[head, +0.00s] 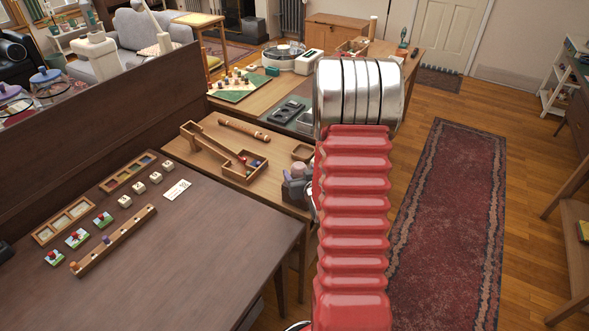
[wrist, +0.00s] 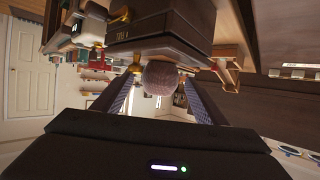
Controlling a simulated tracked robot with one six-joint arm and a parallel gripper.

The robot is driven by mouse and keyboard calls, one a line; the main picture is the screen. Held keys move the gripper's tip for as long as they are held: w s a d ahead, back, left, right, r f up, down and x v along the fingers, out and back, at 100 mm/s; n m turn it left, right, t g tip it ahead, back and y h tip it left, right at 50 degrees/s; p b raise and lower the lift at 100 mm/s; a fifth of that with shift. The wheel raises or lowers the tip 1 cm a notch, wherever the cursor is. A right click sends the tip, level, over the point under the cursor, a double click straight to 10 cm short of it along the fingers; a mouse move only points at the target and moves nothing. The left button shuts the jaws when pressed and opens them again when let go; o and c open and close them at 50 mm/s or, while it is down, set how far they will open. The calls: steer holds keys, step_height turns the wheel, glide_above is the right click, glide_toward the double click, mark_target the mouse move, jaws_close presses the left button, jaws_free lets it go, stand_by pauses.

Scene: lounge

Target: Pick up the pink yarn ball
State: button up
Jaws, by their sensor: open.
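The pink yarn ball (wrist: 160,77) is in the middle of the wrist view, dusty pink and round. My gripper (wrist: 157,88) is open, with one dark finger on each side of the ball in that view. I see space beside the ball and cannot tell how deep it is between the fingertips. In the head view a small pinkish round thing, likely the ball (head: 298,169), shows at the right edge of the wooden table, by my gripper (head: 296,187). My red arm hides part of the gripper there.
A dark table (head: 200,245) with game pieces is in front. In the wrist view a dark box (wrist: 165,25) is close to the ball. A red rug (head: 445,230) lies right.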

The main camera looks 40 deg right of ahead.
mark_target(300, 169)
steer(key=shift+w+d+f, duration=0.1)
steer(key=shift+w, duration=0.05)
stand_by(0.4)
steer(key=shift+c, duration=0.6)
steer(key=c, duration=1)
steer(key=shift+r, duration=5.05)
